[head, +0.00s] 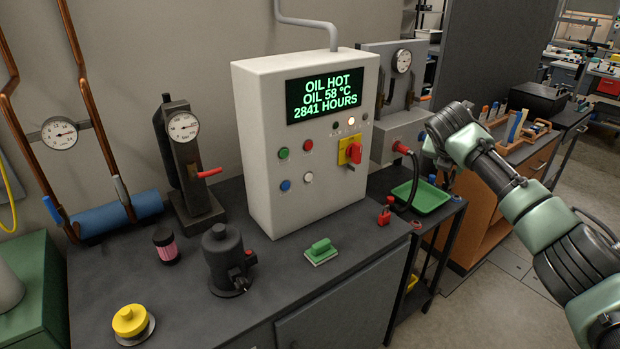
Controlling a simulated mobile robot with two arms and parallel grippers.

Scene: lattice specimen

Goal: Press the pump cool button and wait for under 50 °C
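The white control cabinet (258,110) stands on the dark bench against the wall. Its display (325,95) reads OIL HOT, OIL 58 °C, 2841 HOURS in green. Its front has a green button (283,153), a red button (307,145), a blue button (285,186) and a white button (308,178); I cannot read any labels, so I cannot tell which is pump cool. My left gripper is out of view.
A red rotary switch on a yellow plate (351,152) sticks out right of the buttons. A green tray (421,197) is at right.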

